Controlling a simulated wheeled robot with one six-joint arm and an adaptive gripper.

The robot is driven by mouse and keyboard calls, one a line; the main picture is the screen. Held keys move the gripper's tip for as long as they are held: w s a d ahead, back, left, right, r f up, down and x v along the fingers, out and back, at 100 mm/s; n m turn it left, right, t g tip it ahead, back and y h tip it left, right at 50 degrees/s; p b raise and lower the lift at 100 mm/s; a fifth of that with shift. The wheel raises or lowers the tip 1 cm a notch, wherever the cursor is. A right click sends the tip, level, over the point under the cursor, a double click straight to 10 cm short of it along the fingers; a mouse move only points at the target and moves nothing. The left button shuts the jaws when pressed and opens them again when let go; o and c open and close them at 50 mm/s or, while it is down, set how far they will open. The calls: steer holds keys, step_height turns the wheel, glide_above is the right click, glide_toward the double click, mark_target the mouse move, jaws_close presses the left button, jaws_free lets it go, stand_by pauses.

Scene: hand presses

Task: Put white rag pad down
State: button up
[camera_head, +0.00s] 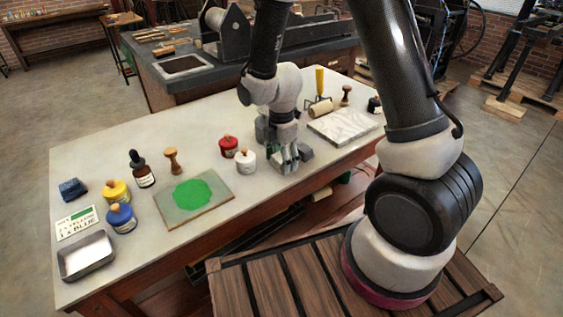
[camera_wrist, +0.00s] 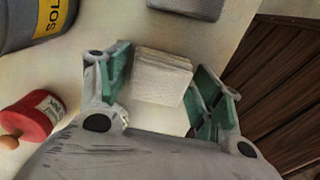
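The white rag pad (camera_wrist: 161,76) is a folded, pale, textured block in the wrist view, lying between my gripper's two fingers. My gripper (camera_wrist: 162,88) has grey fingers with green inner pads spread to either side of it. Narrow gaps show between the pad and both fingers, so the gripper looks open around it. In the head view, my gripper (camera_head: 287,160) points down at the table near its front edge. The rag pad cannot be made out there; the gripper hides it.
The pale table (camera_head: 125,262) carries a red jar (camera_head: 228,146), a white jar (camera_head: 246,161) and a green-inked slab (camera_head: 193,194) left of my gripper. A grey block (camera_head: 305,151) stands close on its right, and a marble slab (camera_head: 343,125) lies farther right. A yellow-labelled can (camera_wrist: 48,16) is near the fingers.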

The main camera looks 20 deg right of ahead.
steer(key=c, duration=0.6)
